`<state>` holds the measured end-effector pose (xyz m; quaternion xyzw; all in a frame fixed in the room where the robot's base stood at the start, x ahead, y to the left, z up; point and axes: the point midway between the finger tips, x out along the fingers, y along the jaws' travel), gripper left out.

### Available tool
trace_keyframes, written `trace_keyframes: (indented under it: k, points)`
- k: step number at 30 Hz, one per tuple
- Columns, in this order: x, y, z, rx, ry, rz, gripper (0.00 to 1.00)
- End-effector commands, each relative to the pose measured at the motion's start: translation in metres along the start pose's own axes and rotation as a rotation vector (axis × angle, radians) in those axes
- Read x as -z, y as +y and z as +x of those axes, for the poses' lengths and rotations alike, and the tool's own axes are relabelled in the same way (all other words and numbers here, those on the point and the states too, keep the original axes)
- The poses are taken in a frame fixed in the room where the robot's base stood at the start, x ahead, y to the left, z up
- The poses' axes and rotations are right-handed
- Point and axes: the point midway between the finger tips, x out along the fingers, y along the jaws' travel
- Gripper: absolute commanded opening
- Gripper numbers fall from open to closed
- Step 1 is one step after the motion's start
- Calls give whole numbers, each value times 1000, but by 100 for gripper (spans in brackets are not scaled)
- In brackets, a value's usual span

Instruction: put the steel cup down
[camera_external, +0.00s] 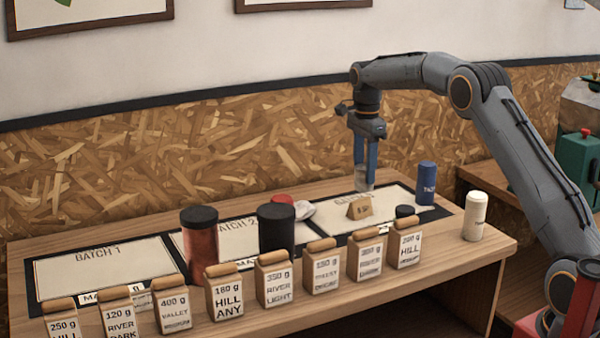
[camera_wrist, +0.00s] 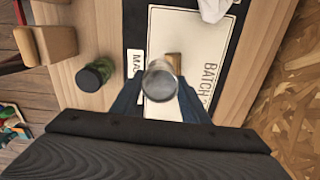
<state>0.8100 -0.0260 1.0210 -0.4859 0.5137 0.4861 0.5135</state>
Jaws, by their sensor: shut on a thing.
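The steel cup (camera_external: 364,179) is between the blue fingers of my gripper (camera_external: 365,172), which is shut on it. The cup is over the back part of the right-hand batch mat (camera_external: 398,203), behind a small folded cardboard tag (camera_external: 360,208). In the wrist view the cup (camera_wrist: 160,83) shows its round grey opening between the blue fingertips (camera_wrist: 160,100), and covers part of the tag. I cannot tell whether its base touches the mat.
A blue canister (camera_external: 427,183) and a white canister (camera_external: 475,216) stand to the right. A dark-lidded green jar (camera_wrist: 95,75) is near the front edge. Tall jars (camera_external: 200,247) (camera_external: 277,234) and a row of labelled bags (camera_external: 322,270) stand left and in front. The left mat (camera_external: 105,268) looks mostly bare.

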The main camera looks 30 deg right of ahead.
Motion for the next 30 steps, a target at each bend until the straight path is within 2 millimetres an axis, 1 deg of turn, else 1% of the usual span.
trace_keyframes:
  k: [1, 3, 6, 9, 12, 14, 17, 24, 27, 30]
  points:
    - [18, -13, 7, 4, 0, -1, 17]
    - [40, -23, 6, 4, 0, -13, 17]
    - [68, -34, 5, 3, 0, -27, 17]
    - [90, -39, 3, 2, 0, -40, 17]
    - [105, -41, 1, 2, 0, -48, 17]
    - [110, -42, 0, 1, 0, -53, 17]
    - [114, -42, 5, -2, 0, -55, 17]
    - [115, -41, 44, -2, 0, -56, 17]
    - [115, -41, 56, -1, 0, -56, 17]
    - [115, -41, 62, -1, 0, -56, 17]
